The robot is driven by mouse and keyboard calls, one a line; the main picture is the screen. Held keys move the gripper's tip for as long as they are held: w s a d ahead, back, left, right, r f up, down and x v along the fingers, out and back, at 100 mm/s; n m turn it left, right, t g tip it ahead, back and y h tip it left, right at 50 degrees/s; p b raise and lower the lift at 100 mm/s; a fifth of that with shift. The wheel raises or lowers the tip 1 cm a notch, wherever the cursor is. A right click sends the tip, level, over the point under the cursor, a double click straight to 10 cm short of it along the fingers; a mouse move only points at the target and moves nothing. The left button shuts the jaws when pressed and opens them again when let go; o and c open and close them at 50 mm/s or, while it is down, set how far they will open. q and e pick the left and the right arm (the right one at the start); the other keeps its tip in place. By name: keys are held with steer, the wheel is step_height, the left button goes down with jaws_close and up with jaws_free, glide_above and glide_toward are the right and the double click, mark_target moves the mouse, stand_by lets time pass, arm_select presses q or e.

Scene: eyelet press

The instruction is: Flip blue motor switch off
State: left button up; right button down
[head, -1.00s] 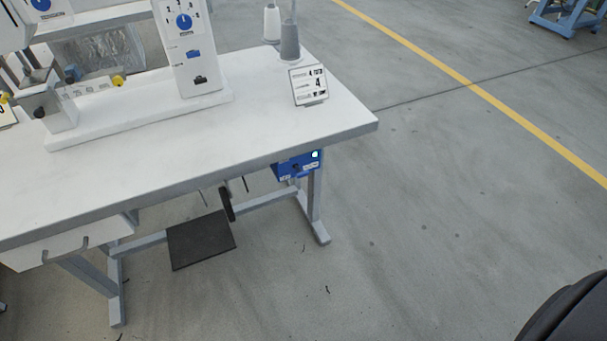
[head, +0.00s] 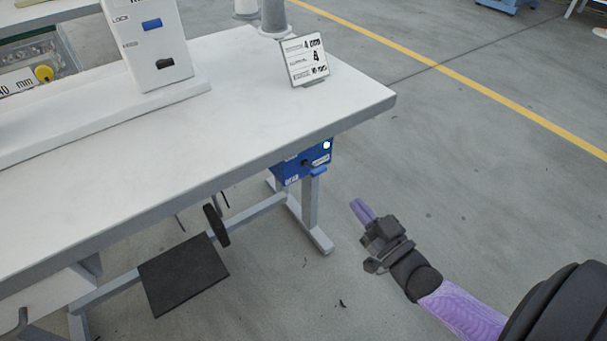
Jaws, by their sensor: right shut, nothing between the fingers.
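A blue motor switch box (head: 302,163) hangs under the right end of the white sewing table. It has a lit pale green lamp at its upper right, a small dark lever in the middle and white labels. My right gripper (head: 361,210) is shut and empty, with purple fingers, to the right of the box and lower in the picture. It is apart from the box, over the grey floor. My left gripper does not show.
The white table (head: 330,110) has its edge just above the box. A sign (head: 305,60) and thread cones (head: 273,17) stand on it. A grey table leg (head: 310,205) and a dark pedal (head: 184,273) are below. The floor to the right is clear.

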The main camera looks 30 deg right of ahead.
mark_target(325, 168)
steer(key=shift+t, duration=0.8)
steer(key=b+x, duration=0.1)
steer(key=x, duration=0.3)
steer(key=r+b+x, duration=0.1)
steer(key=x, duration=0.3)
steer(key=r+b+x, duration=0.1)
steer(key=x, duration=0.3)
steer(key=shift+s+a+b, duration=0.25)
steer(key=shift+a+b, duration=0.05)
steer(key=shift+b, duration=0.1)
step_height(325, 168, down, 3)
steer(key=shift+s+f+b, duration=0.1)
steer(key=shift+s+b, duration=0.1)
steer(key=shift+b, duration=0.85)
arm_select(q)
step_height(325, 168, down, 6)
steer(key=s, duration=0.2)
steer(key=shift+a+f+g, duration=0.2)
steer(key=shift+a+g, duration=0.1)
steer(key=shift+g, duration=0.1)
arm_select(e)
steer(key=shift+f, duration=0.3)
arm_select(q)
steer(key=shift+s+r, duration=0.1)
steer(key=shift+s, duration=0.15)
